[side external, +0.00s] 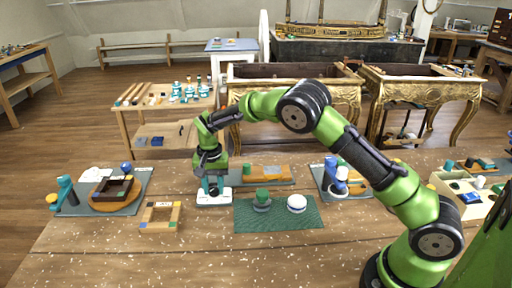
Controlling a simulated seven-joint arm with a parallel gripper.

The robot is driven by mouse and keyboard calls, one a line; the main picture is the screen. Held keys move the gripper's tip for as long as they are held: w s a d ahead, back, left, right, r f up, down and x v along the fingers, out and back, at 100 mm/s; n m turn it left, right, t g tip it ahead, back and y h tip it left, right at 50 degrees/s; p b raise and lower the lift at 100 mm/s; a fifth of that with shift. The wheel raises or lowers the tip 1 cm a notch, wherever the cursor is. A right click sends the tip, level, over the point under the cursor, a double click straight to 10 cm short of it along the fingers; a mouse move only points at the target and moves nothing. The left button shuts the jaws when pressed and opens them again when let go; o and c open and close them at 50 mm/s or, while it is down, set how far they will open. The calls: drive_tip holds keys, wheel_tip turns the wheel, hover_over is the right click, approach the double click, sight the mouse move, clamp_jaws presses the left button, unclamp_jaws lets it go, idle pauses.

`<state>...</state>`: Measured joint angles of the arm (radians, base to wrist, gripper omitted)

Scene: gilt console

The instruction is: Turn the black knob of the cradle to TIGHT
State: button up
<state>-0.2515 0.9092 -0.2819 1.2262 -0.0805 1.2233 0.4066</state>
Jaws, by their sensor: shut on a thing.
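My gripper (213,183) points straight down at the middle of the bench. It is shut on what appears to be the black knob, mostly hidden by the fingers. Directly below is a low white and teal fixture (214,199), which looks like the cradle. Its lettering is too small to read, so the knob's setting cannot be told.
Left stand a wooden frame with coloured corners (160,216) and a round wooden turntable (107,205) on a grey board. Right of my gripper, a green mat (277,226) bears a green-topped piece (262,199) and a white round piece (297,203). The front bench is clear.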

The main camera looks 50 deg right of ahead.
sight(217, 189)
drive_tip(key=o, duration=1)
drive_tip(key=shift+o, duration=0.2)
wheel_tip(217, 189, up, 17)
drive_tip(key=shift+d, duration=0.1)
drive_tip(key=s+r+n+t+y, duration=0.1)
drive_tip(key=s+r+n+t, duration=0.1)
drive_tip(key=s, duration=1.3)
drive_tip(key=s+d+r+n+t+y, duration=0.1)
drive_tip(key=s+r+n+t, duration=0.2)
drive_tip(key=s, duration=1.2)
drive_tip(key=shift+d+r+t, duration=0.15)
drive_tip(key=shift+d+t, duration=0.05)
drive_tip(key=shift+t, duration=0.9)
